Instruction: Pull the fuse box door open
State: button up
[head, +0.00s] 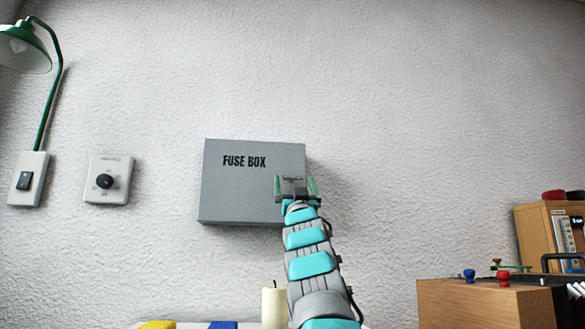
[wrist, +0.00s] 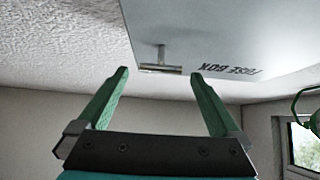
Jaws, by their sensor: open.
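The grey fuse box (head: 245,195) hangs on the white wall, its door shut and lettered FUSE BOX. In the wrist view the door (wrist: 220,35) shows upside down with a small metal bar handle (wrist: 160,68).
A dial plate (head: 108,180) and a switch (head: 27,180) under a green lamp (head: 25,48) are on the wall at left. A wooden box (head: 480,304) with red and blue knobs is at lower right. The wall right of the fuse box is bare.

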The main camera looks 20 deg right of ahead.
aim_at(293, 178)
jog(key=shift+p+x, duration=1.7)
jog(key=shift+x, duration=0.25)
jog(key=shift+f, duration=0.1)
jog(key=shift+w, duration=0.1)
grip_shut()
